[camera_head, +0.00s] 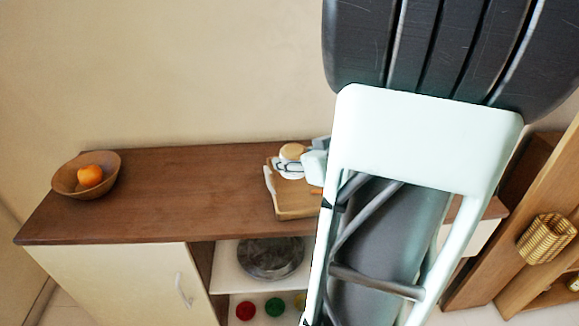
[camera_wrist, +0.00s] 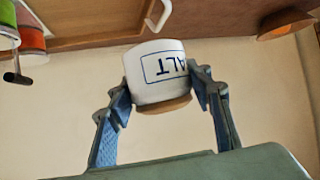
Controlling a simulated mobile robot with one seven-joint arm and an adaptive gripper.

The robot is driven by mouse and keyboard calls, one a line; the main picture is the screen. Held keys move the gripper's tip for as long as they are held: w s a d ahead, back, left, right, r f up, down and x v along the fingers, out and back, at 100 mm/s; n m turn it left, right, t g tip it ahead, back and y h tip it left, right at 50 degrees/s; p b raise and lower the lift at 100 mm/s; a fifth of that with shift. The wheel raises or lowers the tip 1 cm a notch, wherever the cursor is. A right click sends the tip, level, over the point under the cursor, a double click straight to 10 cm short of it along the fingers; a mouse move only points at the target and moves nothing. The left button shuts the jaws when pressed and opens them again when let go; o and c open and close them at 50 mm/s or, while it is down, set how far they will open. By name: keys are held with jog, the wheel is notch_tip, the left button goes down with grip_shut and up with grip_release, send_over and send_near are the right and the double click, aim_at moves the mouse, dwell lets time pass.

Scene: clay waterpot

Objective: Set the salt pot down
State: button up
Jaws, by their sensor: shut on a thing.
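The white salt pot (camera_wrist: 157,72) shows in the wrist view with blue "ALT" lettering, upside down in that picture, and a brown wooden lid (camera_wrist: 165,105). My gripper (camera_wrist: 162,80) has one finger on each side of it and is shut on it. In the head view the salt pot (camera_head: 287,167) has its light wooden lid on top and shows over the wooden board (camera_head: 293,206) on the counter. My gripper (camera_head: 312,160) comes to it from the right, partly hidden by my arm. I cannot tell whether the pot's base touches the board.
A wooden bowl (camera_head: 64,183) with an orange (camera_head: 90,176) stands at the counter's left end. The brown counter (camera_head: 180,200) between bowl and board is clear. A shelf below holds a metal dish (camera_head: 270,258). A woven basket (camera_head: 546,240) is at right. My arm hides the counter's right part.

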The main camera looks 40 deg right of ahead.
jog(key=w+d+f+b, duration=0.1)
jog(key=w+d+f, duration=0.1)
jog(key=w+f, duration=0.1)
jog(key=w+d+f+b, duration=0.1)
jog(key=w+d+f, duration=0.1)
jog(key=w+d, duration=0.1)
jog(key=w+d+f+b, duration=0.1)
jog(key=w+d+f, duration=0.1)
jog(key=w, duration=0.3)
jog(key=shift+d+f+b, duration=0.15)
jog(key=shift+f+b, duration=0.2)
jog(key=shift+f, duration=0.5)
jog(key=shift+w+d+f, duration=0.15)
jog(key=shift+w+f, duration=0.05)
jog(key=shift+f, duration=0.15)
jog(key=shift+w+d+f+b, duration=0.15)
jog(key=shift+f+b, duration=0.5)
jog(key=shift+f, duration=1.05)
jog(key=shift+f, duration=0.1)
jog(key=o, duration=1.3)
jog(key=shift+f, duration=0.1)
jog(key=shift+o, duration=0.2)
